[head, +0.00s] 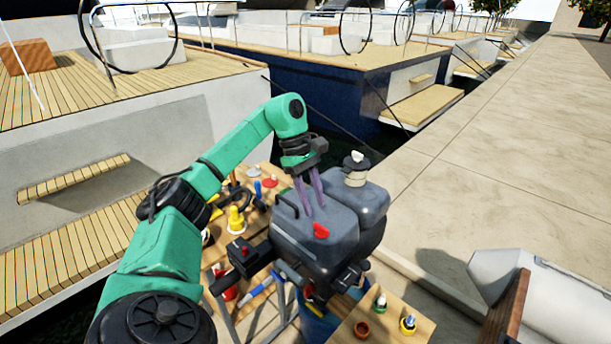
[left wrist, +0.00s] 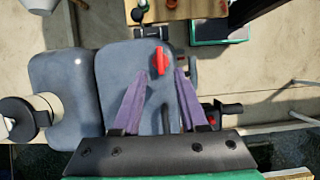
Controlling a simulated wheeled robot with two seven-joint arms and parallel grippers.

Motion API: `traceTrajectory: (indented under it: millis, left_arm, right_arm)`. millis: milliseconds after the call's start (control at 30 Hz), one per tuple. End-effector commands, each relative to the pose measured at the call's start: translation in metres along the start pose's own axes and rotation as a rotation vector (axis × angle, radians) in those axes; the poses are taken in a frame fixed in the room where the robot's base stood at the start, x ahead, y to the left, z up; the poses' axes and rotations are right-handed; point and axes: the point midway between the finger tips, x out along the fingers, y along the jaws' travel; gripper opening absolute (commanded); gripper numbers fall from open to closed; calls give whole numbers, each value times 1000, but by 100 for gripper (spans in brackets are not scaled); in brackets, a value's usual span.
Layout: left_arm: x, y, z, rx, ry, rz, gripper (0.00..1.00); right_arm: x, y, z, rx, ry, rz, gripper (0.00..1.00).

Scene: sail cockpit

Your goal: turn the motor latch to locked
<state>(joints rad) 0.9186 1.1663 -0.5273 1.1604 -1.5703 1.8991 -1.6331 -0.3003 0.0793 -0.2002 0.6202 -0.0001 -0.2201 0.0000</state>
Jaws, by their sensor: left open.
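The motor latch is a small red lever (head: 321,230) on the grey motor cowl (head: 345,215). In the left wrist view the red latch (left wrist: 160,60) lies lengthwise, nearly in line with the picture's vertical, near the far edge of the cowl (left wrist: 112,75). My left gripper (head: 316,204) is open, with purple fingers pointing down over the cowl. In the left wrist view its fingertips (left wrist: 160,74) are apart, one on either side of the latch's near end. I cannot tell whether they touch the cowl. My right gripper is not in view.
A wooden board (head: 385,322) with several small items lies in front. A white-capped filler (head: 356,166) rises beside the cowl. A grey inflatable boat (head: 560,290) is at right; open dock lies beyond.

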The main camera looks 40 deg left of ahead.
Motion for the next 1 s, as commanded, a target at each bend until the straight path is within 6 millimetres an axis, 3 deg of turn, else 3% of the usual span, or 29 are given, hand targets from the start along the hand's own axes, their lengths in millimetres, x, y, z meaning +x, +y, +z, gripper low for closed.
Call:
traceTrajectory:
  millis: [67,133,300,1000]
  left_arm:
    - [-26,2,1,2,-2,10,42]
    - [-53,1,3,0,-1,6,42]
    - [-86,0,2,-1,0,2,42]
    - [-87,0,-1,0,0,0,42]
  right_arm:
    - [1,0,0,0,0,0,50]
    - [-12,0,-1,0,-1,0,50]
    - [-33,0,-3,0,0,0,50]
    - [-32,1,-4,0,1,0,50]
